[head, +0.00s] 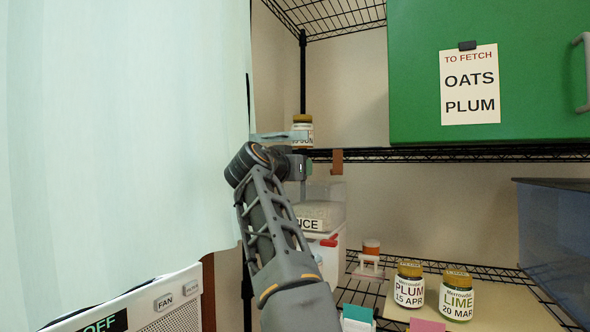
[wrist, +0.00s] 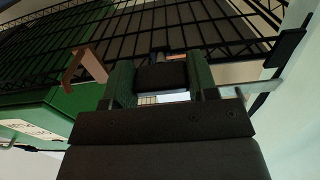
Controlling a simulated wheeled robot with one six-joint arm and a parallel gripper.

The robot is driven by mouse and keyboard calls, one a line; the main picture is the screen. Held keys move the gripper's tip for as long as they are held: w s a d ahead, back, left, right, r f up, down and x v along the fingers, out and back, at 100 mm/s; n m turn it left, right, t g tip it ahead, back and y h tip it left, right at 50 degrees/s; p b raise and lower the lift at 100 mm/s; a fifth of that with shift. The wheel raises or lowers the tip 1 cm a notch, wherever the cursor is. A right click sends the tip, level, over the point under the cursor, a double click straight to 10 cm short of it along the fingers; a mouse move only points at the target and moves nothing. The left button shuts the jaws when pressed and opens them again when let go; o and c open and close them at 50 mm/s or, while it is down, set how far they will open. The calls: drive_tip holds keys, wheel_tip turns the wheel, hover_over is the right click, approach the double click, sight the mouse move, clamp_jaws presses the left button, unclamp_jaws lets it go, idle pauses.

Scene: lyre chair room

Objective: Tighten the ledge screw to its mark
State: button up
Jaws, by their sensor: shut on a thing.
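A pale, clear ledge (head: 270,136) sticks out at the shelf edge in the head view, with a gold-lidded jar (head: 302,130) at its right end. My gripper (head: 305,168) is raised just under the ledge. In the wrist view, which looks up from below, the green-padded fingers of my gripper (wrist: 162,85) are shut on a dark block (wrist: 161,77), which seems to be the screw's head. A pale strip (wrist: 240,91), perhaps the ledge, crosses behind the fingers. The screw is hidden in the head view. I cannot make out its mark or how far it is turned.
A green cabinet (head: 430,60) and a brown hanging tab (head: 337,161) are to the right. A pale curtain (head: 120,130) hangs close on the left. Below stand a container labelled "NCE" (head: 318,212), a plum jar (head: 409,285) and a lime jar (head: 456,293).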

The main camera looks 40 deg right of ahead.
drive_tip(key=o, duration=0.9)
drive_tip(key=b+v, duration=0.2)
drive_tip(key=v, duration=1.2)
drive_tip(key=shift+d, duration=0.1)
